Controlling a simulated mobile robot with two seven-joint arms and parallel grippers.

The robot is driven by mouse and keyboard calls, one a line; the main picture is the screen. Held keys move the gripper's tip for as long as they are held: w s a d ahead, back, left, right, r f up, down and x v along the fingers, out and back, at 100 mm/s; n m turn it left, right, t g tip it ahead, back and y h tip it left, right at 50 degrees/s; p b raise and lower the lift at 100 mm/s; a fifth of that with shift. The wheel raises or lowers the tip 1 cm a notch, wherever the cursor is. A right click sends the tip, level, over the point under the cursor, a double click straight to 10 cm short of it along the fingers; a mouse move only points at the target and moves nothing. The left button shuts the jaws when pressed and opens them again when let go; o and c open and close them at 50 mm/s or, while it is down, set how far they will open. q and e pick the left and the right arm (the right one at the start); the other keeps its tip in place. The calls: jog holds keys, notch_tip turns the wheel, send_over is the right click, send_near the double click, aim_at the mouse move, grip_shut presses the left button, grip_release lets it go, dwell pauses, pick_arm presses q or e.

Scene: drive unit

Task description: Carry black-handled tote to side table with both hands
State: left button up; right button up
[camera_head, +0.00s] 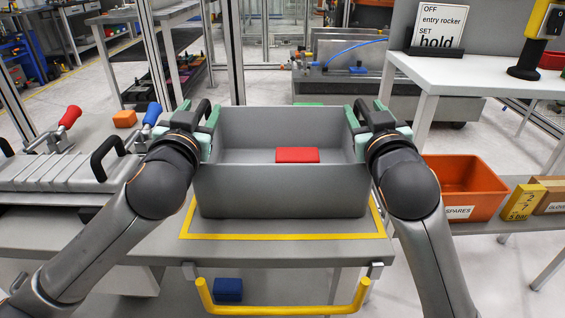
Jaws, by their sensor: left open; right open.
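The grey tote (280,190) stands upright on the grey table (150,245), inside a yellow outline. A red block (297,155) lies in it. My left gripper (198,120) is at the tote's left side and my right gripper (372,118) at its right side. Both have pale green fingers and are open. Dark parts between the fingers look like the tote's black handles, but the wrists partly hide them. I cannot tell whether the fingers touch them. A white-topped table (490,82) stands at the right.
An orange SPARES bin (465,188) and a yellow box (523,202) sit right of the tote. A clamp fixture (70,170) with red and blue levers is at the left. A sign (438,25) and a black-based yellow device (530,45) stand on the white table. A yellow bar (283,309) fronts the table.

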pick_arm(q)
jog(key=shift+w, duration=0.55)
pick_arm(e)
jog(key=shift+w, duration=0.55)
pick_arm(q)
jog(key=shift+c, duration=0.2)
pick_arm(e)
jog(key=shift+c, duration=0.2)
pick_arm(q)
grip_shut()
pick_arm(e)
grip_shut()
pick_arm(q)
jog(key=shift+a, duration=0.15)
pick_arm(e)
jog(key=shift+d, duration=0.2)
pick_arm(q)
jog(key=shift+r, duration=0.2)
pick_arm(e)
jog(key=shift+r, duration=0.25)
